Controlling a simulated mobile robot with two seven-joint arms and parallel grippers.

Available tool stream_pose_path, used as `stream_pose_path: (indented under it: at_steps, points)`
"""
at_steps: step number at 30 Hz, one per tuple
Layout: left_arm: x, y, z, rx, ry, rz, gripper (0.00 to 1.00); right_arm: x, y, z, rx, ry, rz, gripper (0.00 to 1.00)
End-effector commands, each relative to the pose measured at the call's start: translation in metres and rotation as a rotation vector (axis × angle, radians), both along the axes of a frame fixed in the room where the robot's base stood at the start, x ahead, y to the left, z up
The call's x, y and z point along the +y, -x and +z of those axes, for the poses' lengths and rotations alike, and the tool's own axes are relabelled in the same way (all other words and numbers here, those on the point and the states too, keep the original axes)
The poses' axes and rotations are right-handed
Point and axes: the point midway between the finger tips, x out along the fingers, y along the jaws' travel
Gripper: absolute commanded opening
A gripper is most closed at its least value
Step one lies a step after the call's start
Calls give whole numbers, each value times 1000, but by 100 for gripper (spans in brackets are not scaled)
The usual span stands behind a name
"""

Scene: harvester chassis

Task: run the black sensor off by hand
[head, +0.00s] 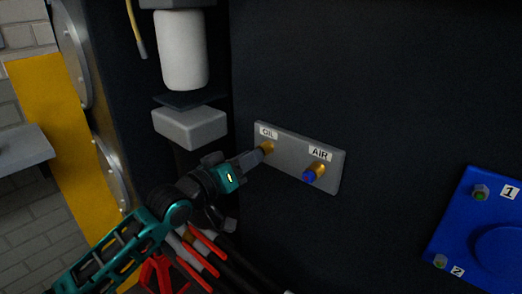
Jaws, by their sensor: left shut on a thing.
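A grey plate (293,159) on the dark wall carries a port labelled OIL on its left and one labelled AIR on its right. My left gripper (258,153) comes in from the lower left with its fingertips at the brass OIL fitting (267,147). It is shut on a small dark piece there, apparently the black sensor, which the fingers mostly hide. I cannot tell how far the sensor sits on its thread. The brass AIR fitting (320,168) bears a blue sensor (308,177). My right gripper is out of view.
A white filter cylinder (181,50) and a grey block (190,126) stand out above left of my gripper. Red-handled tools (202,252) lie below my left arm. A blue panel (470,225) with numbered bolts is at right. The wall between is clear.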

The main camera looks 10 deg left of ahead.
Motion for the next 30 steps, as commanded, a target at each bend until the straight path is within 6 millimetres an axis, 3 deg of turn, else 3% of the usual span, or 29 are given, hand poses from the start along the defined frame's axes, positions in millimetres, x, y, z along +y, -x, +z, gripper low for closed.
stream_pose_path:
  at_steps: [8,12,17,24,30]
  points:
    - [1,1,3,49,68,2,0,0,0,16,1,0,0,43]
    - [1,2,7,225,331,3,0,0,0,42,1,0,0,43]
    - [2,2,4,453,676,4,0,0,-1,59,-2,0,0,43]
    - [2,3,-2,788,1191,1,0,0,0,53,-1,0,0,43]
    - [3,3,-2,966,1452,3,0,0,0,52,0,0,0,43]
